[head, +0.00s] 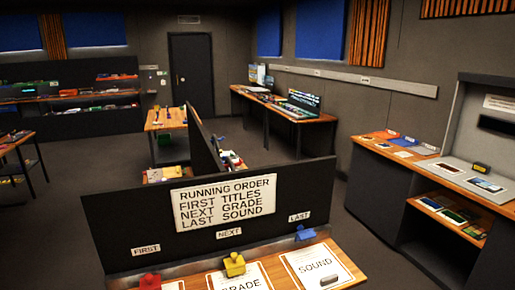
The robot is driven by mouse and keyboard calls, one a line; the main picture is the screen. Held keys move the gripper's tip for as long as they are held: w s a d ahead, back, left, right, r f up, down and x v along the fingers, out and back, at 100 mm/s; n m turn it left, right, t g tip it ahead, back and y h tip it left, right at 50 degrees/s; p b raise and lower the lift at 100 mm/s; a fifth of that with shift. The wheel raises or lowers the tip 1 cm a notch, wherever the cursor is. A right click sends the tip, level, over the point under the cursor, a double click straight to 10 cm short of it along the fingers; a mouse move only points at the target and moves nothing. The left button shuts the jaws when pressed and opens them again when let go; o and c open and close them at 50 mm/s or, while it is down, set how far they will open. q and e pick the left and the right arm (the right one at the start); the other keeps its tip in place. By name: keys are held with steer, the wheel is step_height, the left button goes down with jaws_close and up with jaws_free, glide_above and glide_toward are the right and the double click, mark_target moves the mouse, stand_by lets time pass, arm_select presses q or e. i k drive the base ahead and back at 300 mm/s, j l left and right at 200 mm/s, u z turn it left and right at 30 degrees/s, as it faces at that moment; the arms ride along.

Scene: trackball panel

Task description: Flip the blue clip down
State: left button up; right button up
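A blue clip (305,234) is at the foot of the dark upright board (120,225), under the LAST label (299,217) and behind the SOUND sheet (316,266). It is small here, and I cannot tell its exact angle. A yellow clip (234,265) is at the top of the GRADE sheet (240,280), under the NEXT label (229,233). A red clip (150,282) is under the FIRST label (146,250), partly cut by the bottom edge. Neither of my grippers is in view.
A small grey object (329,281) lies on the SOUND sheet's near edge. A sign (224,200) on the board reads RUNNING ORDER. A side counter (412,170) with sheets and devices stands at the right. Open floor (50,245) lies to the left.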

mark_target(301, 234)
steer(key=i+l+z, duration=0.1)
steer(key=z, duration=1.1)
steer(key=i+z, duration=0.4)
steer(key=i, duration=0.4)
steer(key=i+j+z, duration=0.15)
steer(key=i+z, duration=0.3)
steer(key=i, duration=0.35)
steer(key=i+u, duration=0.1)
steer(key=i, duration=0.4)
steer(key=i+l+u, duration=0.15)
steer(key=i, duration=0.35)
steer(key=i+j+u, duration=0.15)
steer(key=i+u, duration=0.15)
steer(key=u, duration=0.2)
steer(key=i+u, duration=0.3)
steer(key=u, duration=0.2)
steer(key=i+l+u, duration=0.1)
steer(key=i+u, duration=0.2)
steer(key=u, duration=0.2)
steer(key=i+j+u, duration=0.1)
steer(key=i+u, duration=0.65)
steer(key=i+l+u, duration=0.1)
steer(key=i+u, duration=0.35)
steer(key=u, duration=2.75)
steer(key=k, duration=0.3)
steer(key=j, duration=0.05)
